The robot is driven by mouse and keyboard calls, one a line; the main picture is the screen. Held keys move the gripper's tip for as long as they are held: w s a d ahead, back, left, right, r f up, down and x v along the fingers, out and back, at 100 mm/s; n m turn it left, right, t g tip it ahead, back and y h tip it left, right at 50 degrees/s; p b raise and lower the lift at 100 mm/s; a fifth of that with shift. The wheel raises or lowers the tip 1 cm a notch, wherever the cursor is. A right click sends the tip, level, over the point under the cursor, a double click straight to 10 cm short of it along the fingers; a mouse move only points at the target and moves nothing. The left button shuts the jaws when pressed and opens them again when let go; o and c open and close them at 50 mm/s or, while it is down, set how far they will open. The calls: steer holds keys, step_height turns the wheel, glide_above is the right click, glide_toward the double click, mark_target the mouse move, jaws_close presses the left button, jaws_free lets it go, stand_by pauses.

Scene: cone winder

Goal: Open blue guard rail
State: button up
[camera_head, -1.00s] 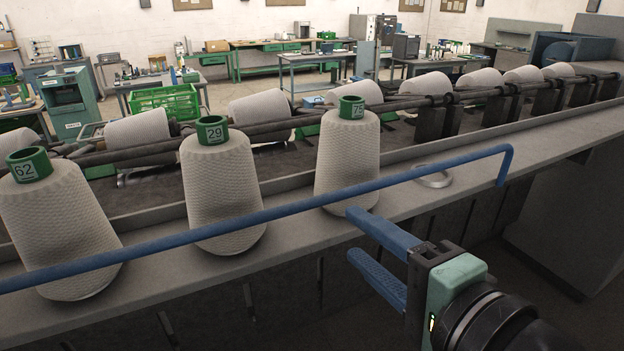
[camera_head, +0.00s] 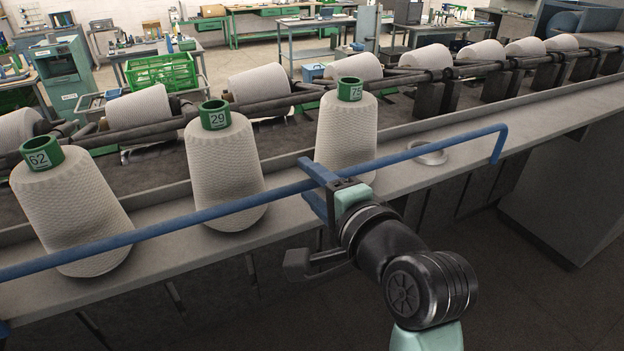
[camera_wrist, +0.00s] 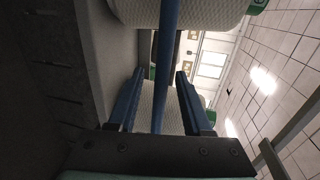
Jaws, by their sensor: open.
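The blue guard rail (camera_head: 230,205) runs slantwise in front of the cones, from the left edge to a bent-down end at the right. My gripper (camera_head: 305,179) is open at the rail, left of the cone marked 75. In the wrist view the rail (camera_wrist: 165,60) passes between the two blue fingers of my gripper (camera_wrist: 160,88), with a gap on each side. The fingers stand around the rail and do not look closed on it.
White cones marked 62 (camera_head: 72,215), 29 (camera_head: 226,175) and 75 (camera_head: 346,135) stand on the grey ledge behind the rail. A ring (camera_head: 431,155) lies on the ledge. More cones lie along the dark bars behind. Floor at lower right is clear.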

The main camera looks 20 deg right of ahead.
steer(key=shift+c, duration=0.2)
jaws_close()
stand_by(1.1)
